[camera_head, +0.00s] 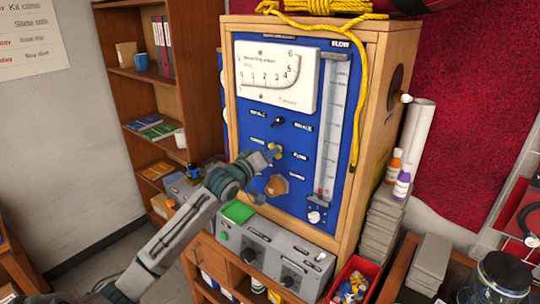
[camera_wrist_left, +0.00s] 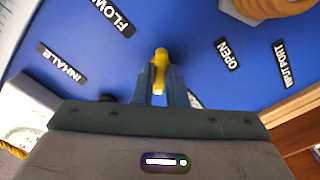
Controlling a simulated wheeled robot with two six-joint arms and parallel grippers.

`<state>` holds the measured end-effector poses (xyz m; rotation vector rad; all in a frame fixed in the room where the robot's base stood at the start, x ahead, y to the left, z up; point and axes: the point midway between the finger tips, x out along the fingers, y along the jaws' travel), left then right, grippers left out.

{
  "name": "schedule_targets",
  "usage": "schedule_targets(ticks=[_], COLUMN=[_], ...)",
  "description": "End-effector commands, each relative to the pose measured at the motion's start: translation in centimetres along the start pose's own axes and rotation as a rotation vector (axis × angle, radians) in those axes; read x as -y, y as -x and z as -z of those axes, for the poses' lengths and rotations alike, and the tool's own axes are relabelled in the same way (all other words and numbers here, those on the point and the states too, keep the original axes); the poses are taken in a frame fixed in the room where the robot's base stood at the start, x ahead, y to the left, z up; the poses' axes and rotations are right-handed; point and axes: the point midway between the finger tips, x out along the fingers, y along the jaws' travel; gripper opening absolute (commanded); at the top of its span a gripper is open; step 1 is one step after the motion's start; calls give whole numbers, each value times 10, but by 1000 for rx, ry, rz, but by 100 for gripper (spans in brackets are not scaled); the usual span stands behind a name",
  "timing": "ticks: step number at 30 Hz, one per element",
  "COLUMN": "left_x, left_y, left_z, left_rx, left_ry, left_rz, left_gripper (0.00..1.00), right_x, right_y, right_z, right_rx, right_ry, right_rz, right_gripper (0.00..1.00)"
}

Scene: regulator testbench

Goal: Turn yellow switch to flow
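The yellow switch (camera_wrist_left: 160,62) sits on the blue panel (camera_head: 240,113). In the left wrist view it stands between the two fingers of my left gripper (camera_wrist_left: 160,85), which lie close against its sides. In the head view a little yellow of the switch (camera_head: 276,148) shows at the fingertips of my left gripper (camera_head: 271,152). The fingers hide part of the switch, and I cannot tell which label it points to. A FLOW label (camera_head: 300,156) is just right of the switch in the head view. My right gripper is not in view.
A black switch (camera_head: 279,122) is above and an orange-brown knob (camera_head: 276,185) below my left gripper. A flow tube (camera_head: 333,125) stands to the right. A grey control box (camera_head: 262,240) with a green screen is under the panel. A yellow rope (camera_head: 362,80) hangs at the right edge.

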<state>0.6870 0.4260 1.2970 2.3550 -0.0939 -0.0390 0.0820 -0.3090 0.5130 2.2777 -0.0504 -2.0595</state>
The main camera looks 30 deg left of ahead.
Motion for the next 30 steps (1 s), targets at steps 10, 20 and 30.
schedule_targets(ticks=[10, 20, 30], left_x=[1, 2, 2], left_y=[0, 0, 0], left_z=[0, -1, -1], left_rx=[0, -2, -2], left_ry=[-23, -209, -526], left_rz=[0, 0, 0], left_gripper=[0, 0, 0], right_x=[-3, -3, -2], right_y=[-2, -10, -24], right_z=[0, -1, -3], right_rx=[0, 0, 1], right_ry=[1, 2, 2], right_rz=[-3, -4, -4], right_gripper=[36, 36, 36])
